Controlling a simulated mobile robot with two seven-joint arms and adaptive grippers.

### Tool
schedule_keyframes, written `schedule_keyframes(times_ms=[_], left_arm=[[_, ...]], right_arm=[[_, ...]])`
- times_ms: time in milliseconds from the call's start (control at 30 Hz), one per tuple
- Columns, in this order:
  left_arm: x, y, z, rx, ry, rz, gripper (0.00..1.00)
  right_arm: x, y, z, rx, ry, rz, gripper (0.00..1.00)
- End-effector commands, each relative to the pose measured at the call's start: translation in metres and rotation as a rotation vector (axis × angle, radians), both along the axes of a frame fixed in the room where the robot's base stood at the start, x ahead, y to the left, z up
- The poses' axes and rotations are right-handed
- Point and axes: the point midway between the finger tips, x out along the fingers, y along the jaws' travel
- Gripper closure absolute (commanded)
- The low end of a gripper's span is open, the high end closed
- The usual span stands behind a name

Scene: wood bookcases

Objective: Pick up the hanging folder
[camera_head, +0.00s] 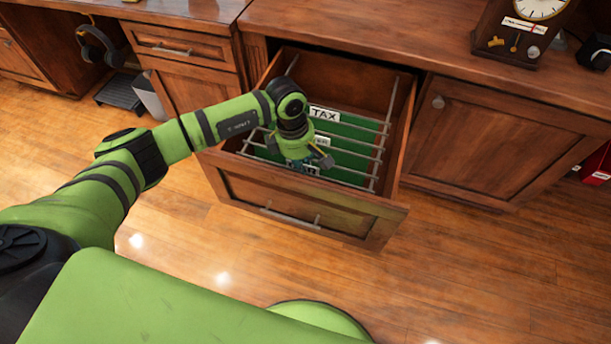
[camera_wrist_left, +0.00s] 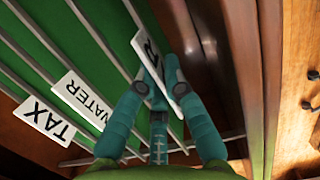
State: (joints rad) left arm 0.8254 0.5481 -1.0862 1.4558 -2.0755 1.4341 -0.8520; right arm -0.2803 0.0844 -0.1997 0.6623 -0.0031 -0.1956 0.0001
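Green hanging folders (camera_head: 352,162) hang on metal rails in the open drawer, with white tabs reading TAX (camera_head: 324,114) and, in the left wrist view, WATER (camera_wrist_left: 80,97). The front folder's white tab (camera_wrist_left: 146,48) ends in R; the rest of its word is hidden. My left gripper (camera_head: 305,165) reaches down into the front of the drawer. In the left wrist view its teal fingertips (camera_wrist_left: 158,80) are close together, one on each side of the front tab, and look shut on it. My right gripper is not in view.
The wooden drawer (camera_head: 300,208) stands pulled out from the cabinet, with its front wall close to my left gripper. A clock (camera_head: 522,28) stands on the counter. Headphones (camera_head: 98,45) hang at the left. The floor (camera_head: 470,270) in front is clear.

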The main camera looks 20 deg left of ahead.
Motion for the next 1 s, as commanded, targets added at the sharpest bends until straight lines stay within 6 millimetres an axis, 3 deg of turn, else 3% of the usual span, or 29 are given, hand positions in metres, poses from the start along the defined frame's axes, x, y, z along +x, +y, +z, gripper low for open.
schedule_keyframes(times_ms=[567, 767, 1000], left_arm=[[0.001, 0.0, 0.011, -0.002, -0.002, 0.0, 1.0], [0.002, 0.0, 0.049, -0.001, -0.007, -0.001, 1.0], [0.002, 0.0, 0.112, 0.0, -0.007, -0.002, 1.0]], right_arm=[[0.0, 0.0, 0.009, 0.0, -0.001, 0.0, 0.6], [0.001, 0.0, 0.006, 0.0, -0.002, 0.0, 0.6], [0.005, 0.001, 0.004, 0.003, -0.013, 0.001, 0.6]])
